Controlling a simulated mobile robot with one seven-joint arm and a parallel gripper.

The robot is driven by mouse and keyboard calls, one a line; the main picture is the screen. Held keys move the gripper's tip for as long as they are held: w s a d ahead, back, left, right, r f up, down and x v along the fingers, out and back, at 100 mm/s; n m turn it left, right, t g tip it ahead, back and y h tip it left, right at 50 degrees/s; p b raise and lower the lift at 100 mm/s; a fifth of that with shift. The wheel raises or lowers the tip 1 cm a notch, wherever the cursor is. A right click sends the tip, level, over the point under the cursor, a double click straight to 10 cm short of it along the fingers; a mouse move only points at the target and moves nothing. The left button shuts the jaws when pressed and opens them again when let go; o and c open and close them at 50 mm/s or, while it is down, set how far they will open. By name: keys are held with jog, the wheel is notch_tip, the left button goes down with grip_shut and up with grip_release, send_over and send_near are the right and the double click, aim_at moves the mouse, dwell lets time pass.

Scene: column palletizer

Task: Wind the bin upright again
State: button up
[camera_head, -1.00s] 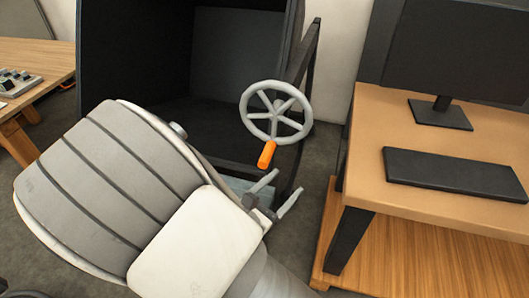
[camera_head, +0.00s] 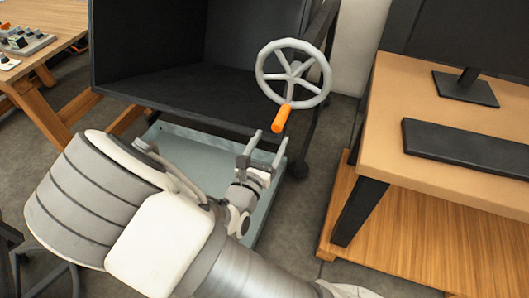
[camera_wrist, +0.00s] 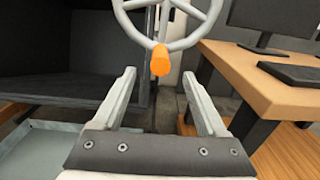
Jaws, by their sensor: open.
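A grey spoked handwheel (camera_head: 293,49) is mounted at the right side of a large dark bin (camera_head: 165,72). The bin's open mouth faces me and its inside looks empty. An orange handle (camera_head: 282,118) sticks out from the wheel's lower rim. My gripper (camera_head: 267,146) is open and empty, just below and left of the handle in the head view. In the wrist view the handle (camera_wrist: 160,60) stands ahead of and above the gap between my two fingers (camera_wrist: 158,95), apart from them. The wheel's upper part is cut off there.
A pale blue-grey tray (camera_head: 180,141) lies under the bin's front edge. A wooden desk (camera_head: 440,165) with keyboard (camera_head: 465,150) and monitor stand (camera_head: 466,88) is on the right. A wooden table (camera_head: 35,35) stands at far left. Grey floor shows between bin and desk.

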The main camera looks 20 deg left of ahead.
aim_at(280, 121)
jog(key=shift+w+d, duration=0.2)
jog(key=shift+w, duration=1.9)
jog(key=shift+w+d, duration=0.15)
jog(key=shift+w, duration=1.95)
grip_shut()
